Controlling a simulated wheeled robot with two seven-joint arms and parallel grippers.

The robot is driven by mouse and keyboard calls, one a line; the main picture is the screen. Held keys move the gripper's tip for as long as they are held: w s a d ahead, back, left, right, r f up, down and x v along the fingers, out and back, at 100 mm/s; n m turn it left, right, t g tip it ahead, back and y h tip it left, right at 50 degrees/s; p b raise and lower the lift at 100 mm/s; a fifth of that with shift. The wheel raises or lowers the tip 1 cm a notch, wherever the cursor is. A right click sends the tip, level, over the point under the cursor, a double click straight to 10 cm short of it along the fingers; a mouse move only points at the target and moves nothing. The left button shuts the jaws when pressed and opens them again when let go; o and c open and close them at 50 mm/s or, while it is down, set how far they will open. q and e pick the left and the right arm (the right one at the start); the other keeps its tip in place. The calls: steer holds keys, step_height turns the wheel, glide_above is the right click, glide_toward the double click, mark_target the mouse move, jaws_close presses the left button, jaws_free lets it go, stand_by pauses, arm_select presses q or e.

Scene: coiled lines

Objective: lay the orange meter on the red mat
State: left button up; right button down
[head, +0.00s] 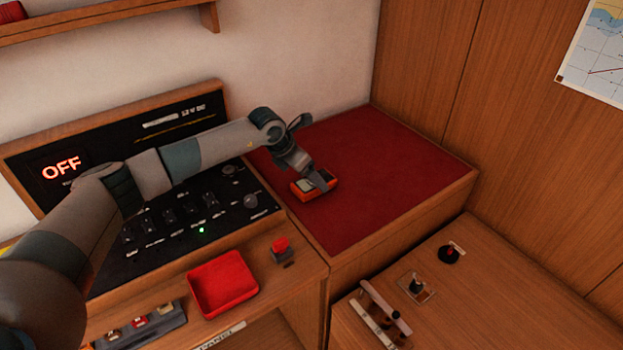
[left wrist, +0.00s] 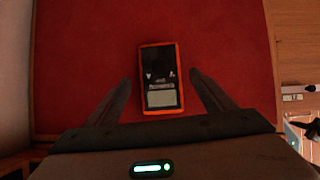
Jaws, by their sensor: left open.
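The orange meter (head: 302,187) lies on the red mat (head: 385,160), near the mat's left front edge. In the left wrist view the meter (left wrist: 161,78) lies face up, with a dark face, an orange rim and a pale screen toward me. The red mat (left wrist: 230,60) spreads around it. My left gripper (head: 318,184) is just over the meter. In the left wrist view its two fingers (left wrist: 166,85) stand apart, one on each side of the meter, with a gap on both sides. The right gripper is not in view.
A black switch panel (head: 165,208) with an OFF display stands left of the mat. A red tray (head: 222,284) and a red-capped switch (head: 281,246) are on the wooden ledge in front. A lower wooden counter (head: 480,310) holds small fittings. The mat's right part is clear.

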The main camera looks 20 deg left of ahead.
arm_select(q)
steer(key=b+v, duration=0.2)
steer(key=v, duration=0.8)
steer(key=shift+b, duration=0.35)
